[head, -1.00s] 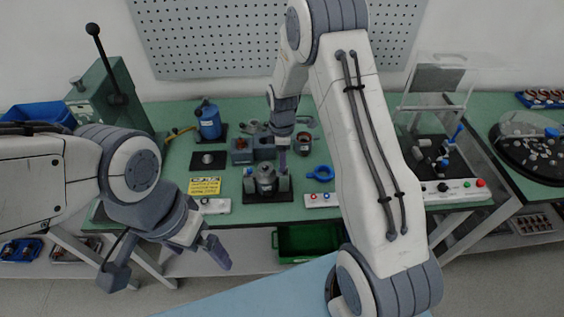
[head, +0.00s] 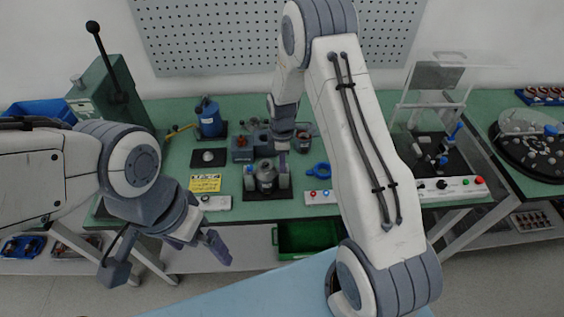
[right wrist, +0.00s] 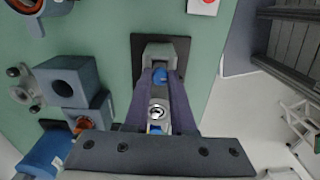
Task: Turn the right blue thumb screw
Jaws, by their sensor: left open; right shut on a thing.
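The right blue thumb screw (right wrist: 160,75) shows in the right wrist view between my fingers, against a grey post (right wrist: 163,55) of the fixture. My right gripper (right wrist: 160,90) is shut on it. In the head view my right gripper (head: 283,153) reaches down to the right post of the fixture (head: 284,182), and the screw there is mostly hidden. A grey metal cylinder (head: 266,178) stands between the two posts. The left post (head: 250,182) is free of any gripper. My left gripper (head: 215,247) is open and empty, in front of the table.
A blue ring (head: 319,171) lies right of the fixture, with a button panel (head: 321,196) in front. A yellow label (head: 205,184) lies to the left. Grey blocks (head: 242,153) and a blue bottle (head: 209,119) stand behind. A green bin (head: 306,237) sits below the table.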

